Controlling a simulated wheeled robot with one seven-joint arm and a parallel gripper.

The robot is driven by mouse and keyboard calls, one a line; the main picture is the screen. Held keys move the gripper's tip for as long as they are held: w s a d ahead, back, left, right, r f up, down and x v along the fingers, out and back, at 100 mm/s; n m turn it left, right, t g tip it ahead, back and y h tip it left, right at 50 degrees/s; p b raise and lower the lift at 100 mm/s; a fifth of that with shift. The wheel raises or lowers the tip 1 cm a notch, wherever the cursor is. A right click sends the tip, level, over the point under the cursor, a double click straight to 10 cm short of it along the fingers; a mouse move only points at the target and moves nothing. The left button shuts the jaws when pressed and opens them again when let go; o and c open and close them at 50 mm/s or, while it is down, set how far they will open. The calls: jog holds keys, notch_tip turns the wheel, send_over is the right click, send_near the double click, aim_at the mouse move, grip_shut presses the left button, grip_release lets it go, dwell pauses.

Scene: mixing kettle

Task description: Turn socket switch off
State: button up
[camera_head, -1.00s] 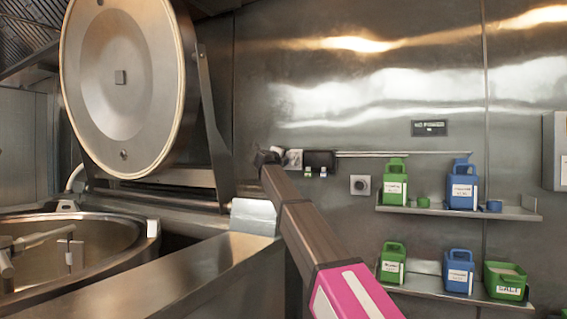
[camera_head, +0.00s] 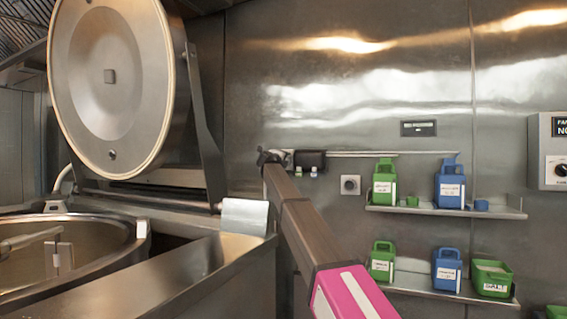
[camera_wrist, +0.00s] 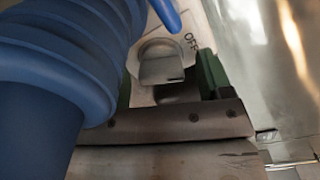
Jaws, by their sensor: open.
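The socket switch (camera_wrist: 162,65) is a grey knob on a pale plate (camera_wrist: 200,17) in the wrist view. The word OFF is printed on the plate beside it. My gripper (camera_wrist: 168,85) is open, with green finger parts on both sides of the switch. I cannot tell whether they touch it. A blue ribbed plug or hose (camera_wrist: 70,50) fills the left of the wrist view and hides part of the plate. In the head view my gripper (camera_head: 270,157) is at the steel wall, left of a dark box (camera_head: 310,160). The switch itself cannot be made out there.
A large kettle (camera_head: 140,245) with its round lid (camera_head: 110,75) raised stands at the left. Two wall shelves (camera_head: 445,211) at the right hold green and blue containers. A control box (camera_head: 548,152) hangs at the right edge. The wall above my gripper is clear.

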jog(key=shift+w+d, duration=0.1)
jog(key=shift+w, duration=0.2)
jog(key=shift+c, duration=0.3)
jog(key=c, duration=0.9)
jog(key=shift+o, duration=0.2)
jog(key=shift+f+n, duration=0.1)
jog(key=shift+n, duration=2.2)
jog(key=o, duration=0.9)
jog(key=shift+s, duration=0.15)
jog(key=v, duration=1)
jog(key=shift+s, duration=0.25)
